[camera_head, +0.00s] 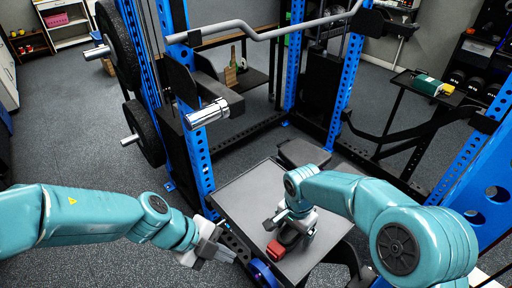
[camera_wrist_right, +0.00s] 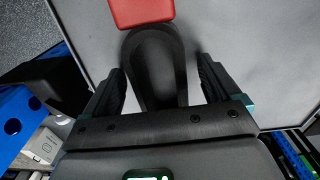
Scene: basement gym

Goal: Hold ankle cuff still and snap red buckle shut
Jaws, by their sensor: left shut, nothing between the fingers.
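The red buckle (camera_head: 277,249) lies on the grey bench top (camera_head: 236,199), below my right gripper (camera_head: 284,231). In the right wrist view a red block (camera_wrist_right: 141,12) shows at the top edge, cut off by the frame. A black loop (camera_wrist_right: 155,62), seemingly part of the ankle cuff, runs from it back between the fingers of my right gripper (camera_wrist_right: 162,75). These fingers are apart, with a gap to the loop at least on the right. My left gripper (camera_head: 226,255) is shut and empty at the bench's left edge, apart from the buckle. The rest of the cuff is hard to make out.
Blue rack uprights (camera_head: 196,140) stand behind and to the right of the bench. A bar sleeve (camera_head: 207,113) juts out behind my left arm. A side table (camera_head: 422,86) with a green box stands at the back right. The far left bench top is bare.

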